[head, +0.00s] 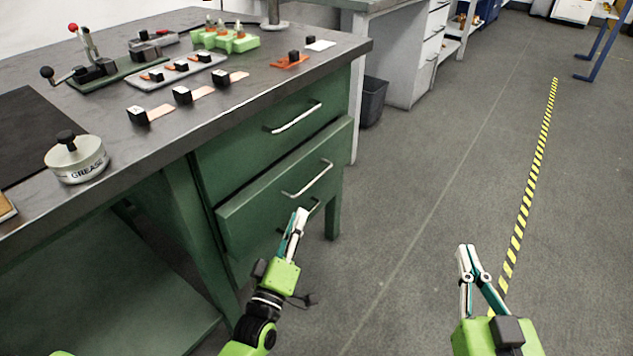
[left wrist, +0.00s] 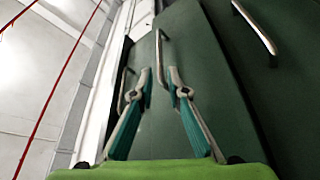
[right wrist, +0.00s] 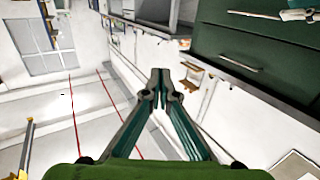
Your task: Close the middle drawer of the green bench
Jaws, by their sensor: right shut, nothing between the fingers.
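The green bench (head: 180,230) has drawers at its right end. The middle drawer (head: 262,198) stands out a little from the bench, with its bar handle (head: 308,180) on its front. The top drawer (head: 240,140) above it looks flush. My left gripper (head: 300,212) is just below the middle drawer's handle, in front of the lower part of the bench. In the left wrist view its fingers (left wrist: 159,76) are apart, with a drawer handle (left wrist: 160,55) showing between and beyond them. Contact cannot be told. My right gripper (head: 470,250) is shut and empty over the floor, right of the bench.
The bench top holds a grease tin (head: 76,160), black-knobbed blocks (head: 182,95), a green fixture (head: 225,38) and levers (head: 90,66). A dark bin (head: 373,102) stands behind the bench's right end. The floor (head: 420,190) to the right is clear up to a yellow-black tape line (head: 535,165).

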